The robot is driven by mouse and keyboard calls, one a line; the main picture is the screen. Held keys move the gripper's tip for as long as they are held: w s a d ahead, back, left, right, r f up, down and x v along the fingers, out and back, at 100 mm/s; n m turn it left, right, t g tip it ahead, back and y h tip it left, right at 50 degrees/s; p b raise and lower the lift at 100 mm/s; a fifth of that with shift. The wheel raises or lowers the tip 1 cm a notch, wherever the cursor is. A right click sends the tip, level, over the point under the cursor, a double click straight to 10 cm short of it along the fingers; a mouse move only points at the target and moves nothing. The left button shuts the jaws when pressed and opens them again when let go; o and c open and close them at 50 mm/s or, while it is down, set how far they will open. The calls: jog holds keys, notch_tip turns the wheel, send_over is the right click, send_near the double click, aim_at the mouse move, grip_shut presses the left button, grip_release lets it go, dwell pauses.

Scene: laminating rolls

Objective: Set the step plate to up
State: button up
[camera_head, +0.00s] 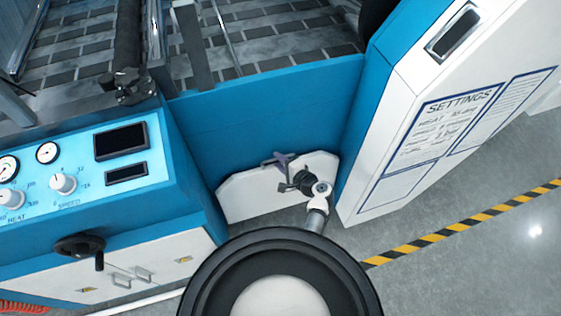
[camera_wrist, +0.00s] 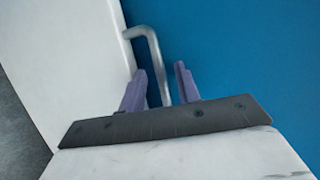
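The white step plate (camera_head: 250,192) is low against the blue machine wall in the head view; I cannot tell its exact tilt. What looks like its white surface (camera_wrist: 75,60) fills the left of the wrist view. A bent silver handle (camera_wrist: 151,48) comes off its edge. My gripper (camera_head: 281,158) is at the plate's upper edge. In the wrist view, my gripper's two purple fingers (camera_wrist: 160,75) stand apart, with the handle's rod running down between them. Gaps show on both sides of the rod. The dark bar in front hides the rod's lower end.
A white and blue cabinet with a SETTINGS sheet (camera_head: 440,120) stands close on the right. The control panel (camera_head: 80,175) with gauges and knobs, and a black crank wheel (camera_head: 80,246), are on the left. Grey floor with a yellow-black stripe (camera_head: 460,226) lies open at lower right.

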jog(key=shift+c, duration=0.3)
grip_shut()
jog(key=shift+s+d+f+t+b, duration=0.1)
jog(key=shift+s+d+t+b, duration=0.1)
jog(key=shift+s+b, duration=0.35)
jog(key=shift+s+d+t+b, duration=0.1)
jog(key=shift+s+d+b, duration=0.1)
jog(key=shift+s+b, duration=0.35)
jog(key=shift+o, duration=0.3)
grip_release()
